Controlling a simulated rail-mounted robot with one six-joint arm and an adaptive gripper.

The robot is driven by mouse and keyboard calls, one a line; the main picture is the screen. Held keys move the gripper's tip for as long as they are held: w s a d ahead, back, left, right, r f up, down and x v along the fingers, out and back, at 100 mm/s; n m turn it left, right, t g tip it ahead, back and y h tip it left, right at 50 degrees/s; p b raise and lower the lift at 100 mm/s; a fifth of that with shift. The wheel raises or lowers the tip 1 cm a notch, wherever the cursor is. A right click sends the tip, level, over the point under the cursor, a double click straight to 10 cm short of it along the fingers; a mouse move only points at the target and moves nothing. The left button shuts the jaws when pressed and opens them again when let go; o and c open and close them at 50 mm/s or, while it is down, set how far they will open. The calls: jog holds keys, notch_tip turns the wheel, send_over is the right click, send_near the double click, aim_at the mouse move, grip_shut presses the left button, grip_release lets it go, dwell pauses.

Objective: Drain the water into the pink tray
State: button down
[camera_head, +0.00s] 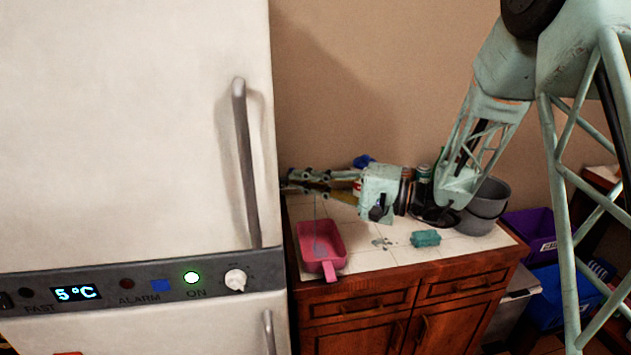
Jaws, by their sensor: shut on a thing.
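The pink tray (337,236) sits on the tiled counter beside the fridge, its handle pointing toward the front edge. A bluish-grey patch shows inside it, perhaps water. My gripper (293,182) is above and slightly left of the tray's back end, pointing left. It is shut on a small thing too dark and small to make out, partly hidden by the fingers. A thin pale streak runs down from near the fingers to the tray, seemingly falling water.
A teal block (425,238), perhaps a sponge, lies on the counter, with small wet-looking spots to its left. Grey pots (483,207) stand at the right end. Cans and a blue item are behind my wrist. The fridge (130,130) closes off the left side.

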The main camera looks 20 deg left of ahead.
jog(key=shift+r, duration=0.1)
jog(key=c, duration=2.9)
grip_release()
jog(key=shift+o, duration=0.2)
jog(key=shift+d, duration=0.1)
jog(key=w+d, duration=0.1)
jog(key=d, duration=1)
jog(key=shift+d, duration=0.35)
jog(key=shift+w, duration=0.1)
